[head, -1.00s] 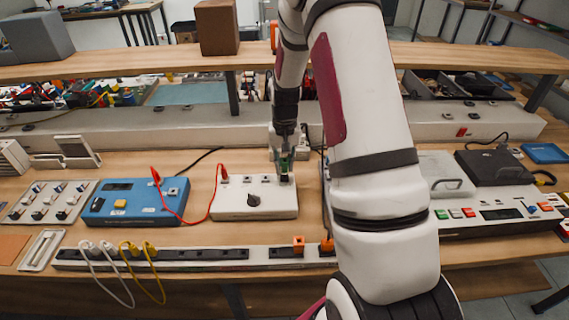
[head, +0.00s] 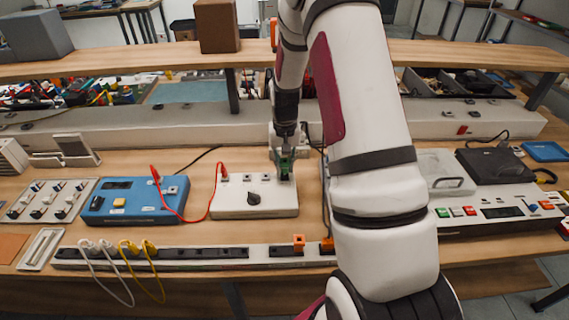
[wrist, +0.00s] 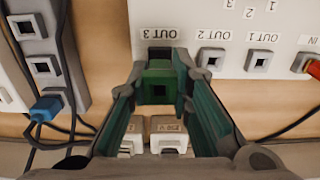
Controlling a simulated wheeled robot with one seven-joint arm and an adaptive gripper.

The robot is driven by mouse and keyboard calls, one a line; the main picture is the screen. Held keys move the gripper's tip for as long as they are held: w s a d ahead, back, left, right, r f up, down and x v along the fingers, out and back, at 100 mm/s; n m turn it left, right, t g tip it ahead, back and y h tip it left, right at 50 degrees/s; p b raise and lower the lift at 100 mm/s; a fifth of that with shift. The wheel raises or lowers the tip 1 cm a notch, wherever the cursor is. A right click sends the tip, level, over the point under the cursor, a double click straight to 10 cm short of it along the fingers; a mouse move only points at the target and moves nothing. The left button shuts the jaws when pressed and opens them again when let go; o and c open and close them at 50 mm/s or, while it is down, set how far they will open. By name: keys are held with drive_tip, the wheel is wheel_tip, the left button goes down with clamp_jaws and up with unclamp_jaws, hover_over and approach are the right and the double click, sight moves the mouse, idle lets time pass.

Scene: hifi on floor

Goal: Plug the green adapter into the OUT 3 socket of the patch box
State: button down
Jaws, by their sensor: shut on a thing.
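My gripper (wrist: 158,88) is shut on the green adapter (wrist: 157,92), a small block with a dark square opening, held between the fingertips. The patch box (head: 230,205) is white with a black knob; its labelled edge shows upside down in the wrist view (wrist: 225,22). The OUT 3 socket (wrist: 160,57) is directly beyond the adapter, lined up with it and partly hidden by it. I cannot tell whether the adapter has entered the socket. OUT 2 (wrist: 212,58) and OUT 1 (wrist: 259,60) are empty. In the head view my gripper (head: 284,168) is at the box's back right.
A red plug (wrist: 312,67) sits in IN; its cable runs to a blue box (head: 135,203). Two pale plugs (wrist: 168,137) lie below the adapter in the wrist view. A blue plug (wrist: 48,107) and dark cables are at its left. A power strip (head: 190,255) lies in front.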

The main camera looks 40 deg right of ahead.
drive_tip(key=shift+f, duration=0.5)
idle(2.2)
drive_tip(key=c, duration=1.4)
unclamp_jaws()
drive_tip(key=shift+o, duration=0.2)
wheel_tip(320, 180, up, 17)
drive_tip(key=p, duration=0.1)
idle(0.3)
